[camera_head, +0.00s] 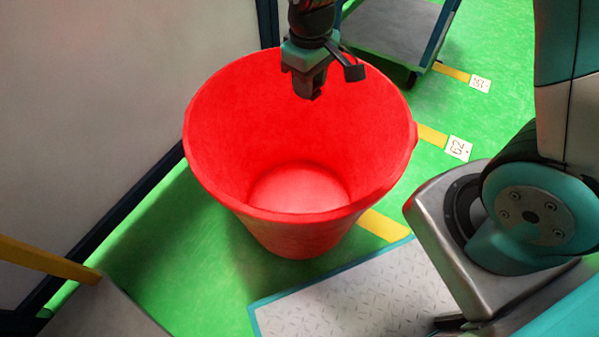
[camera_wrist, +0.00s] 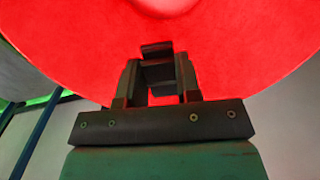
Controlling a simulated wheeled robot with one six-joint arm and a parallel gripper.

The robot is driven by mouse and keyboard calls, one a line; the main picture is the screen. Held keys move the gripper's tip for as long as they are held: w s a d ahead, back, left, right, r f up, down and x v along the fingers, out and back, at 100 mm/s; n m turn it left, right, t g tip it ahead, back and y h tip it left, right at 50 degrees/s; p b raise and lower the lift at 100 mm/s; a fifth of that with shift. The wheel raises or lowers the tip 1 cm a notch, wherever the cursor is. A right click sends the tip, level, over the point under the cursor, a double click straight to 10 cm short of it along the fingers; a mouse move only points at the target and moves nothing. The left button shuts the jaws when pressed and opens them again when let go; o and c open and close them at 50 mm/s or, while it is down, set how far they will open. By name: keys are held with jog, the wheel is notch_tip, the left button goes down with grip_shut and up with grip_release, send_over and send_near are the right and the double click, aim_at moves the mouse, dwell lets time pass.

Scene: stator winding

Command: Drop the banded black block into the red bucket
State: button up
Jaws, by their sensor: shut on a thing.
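The red bucket (camera_head: 295,190) stands on the green floor in the middle of the head view, open end up. Its inside looks empty in that view. My gripper (camera_head: 309,88) hangs over the far part of the bucket's opening, pointing down. In the wrist view my gripper (camera_wrist: 158,82) is shut on a dark block (camera_wrist: 157,50), with the red bucket wall (camera_wrist: 220,45) filling the background. The block's bands cannot be made out. The fingers hide much of the block.
A grey wall panel (camera_head: 90,90) with a dark frame is left of the bucket. A grey cart (camera_head: 395,35) stands behind. A metal tread plate (camera_head: 350,295) lies in front. Yellow floor strips and number cards (camera_head: 458,148) are to the right.

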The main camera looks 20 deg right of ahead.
notch_tip(320, 180, down, 6)
jog(key=b, duration=0.5)
jog(key=shift+r, duration=0.15)
jog(key=o, duration=1)
jog(key=shift+r, duration=0.1)
notch_tip(320, 180, up, 17)
jog(key=p, duration=0.7)
jog(key=shift+r, duration=0.15)
